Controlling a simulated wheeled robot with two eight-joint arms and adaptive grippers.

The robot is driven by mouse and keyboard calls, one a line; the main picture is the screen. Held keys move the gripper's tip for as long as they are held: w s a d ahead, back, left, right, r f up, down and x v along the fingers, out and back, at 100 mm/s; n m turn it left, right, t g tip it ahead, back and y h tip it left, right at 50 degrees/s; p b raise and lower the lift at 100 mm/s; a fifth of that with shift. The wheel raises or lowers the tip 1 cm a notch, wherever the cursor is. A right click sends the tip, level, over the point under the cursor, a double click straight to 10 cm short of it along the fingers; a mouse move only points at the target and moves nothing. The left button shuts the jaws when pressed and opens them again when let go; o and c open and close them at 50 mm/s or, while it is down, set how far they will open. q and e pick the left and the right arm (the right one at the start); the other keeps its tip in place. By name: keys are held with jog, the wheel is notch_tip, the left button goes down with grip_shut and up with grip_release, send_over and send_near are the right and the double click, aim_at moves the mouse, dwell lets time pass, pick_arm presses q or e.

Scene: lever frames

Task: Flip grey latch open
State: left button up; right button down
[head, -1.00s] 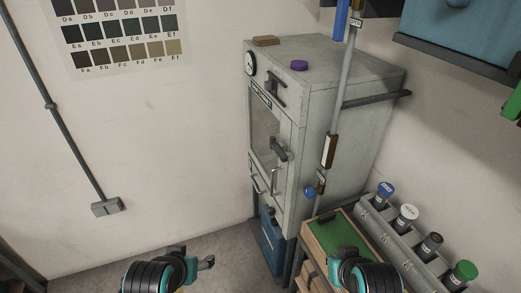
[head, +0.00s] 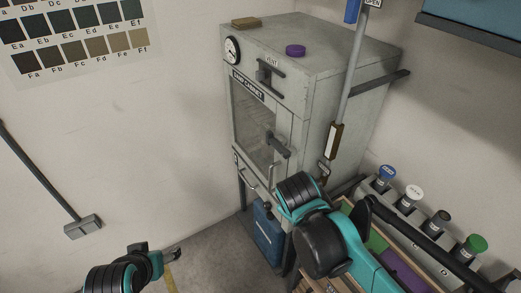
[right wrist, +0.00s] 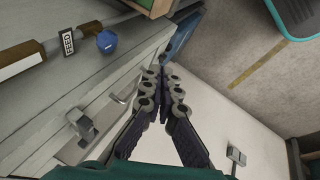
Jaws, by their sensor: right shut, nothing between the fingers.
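The right wrist view shows a grey latch (right wrist: 82,124) on the cabinet front, left of my fingers. My right gripper (right wrist: 160,75) is shut and empty, apart from the latch. In the head view my right arm is below the latch, and its fingers cannot be made out clearly. My left gripper (head: 165,254) is low at the left, far from the cabinet; its fingers are unclear.
A vent handle (head: 268,77) is higher on the cabinet; a purple knob (head: 296,50) is on top. A rack with several capped bottles (head: 412,192) is at the right. Floor between my arms is clear.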

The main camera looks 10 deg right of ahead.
aim_at(278, 146)
jog(key=w+a+r+n+g+h, duration=0.1)
jog(key=w+a+n+h, duration=0.15)
jog(key=w+n, duration=0.3)
jog(key=w+a+r+n+h, duration=0.1)
jog(key=w+n+h, duration=0.35)
jog(key=w, duration=0.25)
jog(key=w+a+n+h+b, duration=0.1)
jog(key=w+a+n+h, duration=0.2)
jog(key=w+a+n, duration=0.2)
jog(key=a, duration=0.3)
jog(key=shift+a+f+t+h, duration=0.15)
jog(key=shift+a+t+h, duration=0.15)
jog(key=shift+a+h, duration=0.1)
jog(key=shift+w+d, duration=0.1)
jog(key=b+x, duration=0.4)
jog(key=x, duration=0.6)
jog(key=shift+r, duration=1.95)
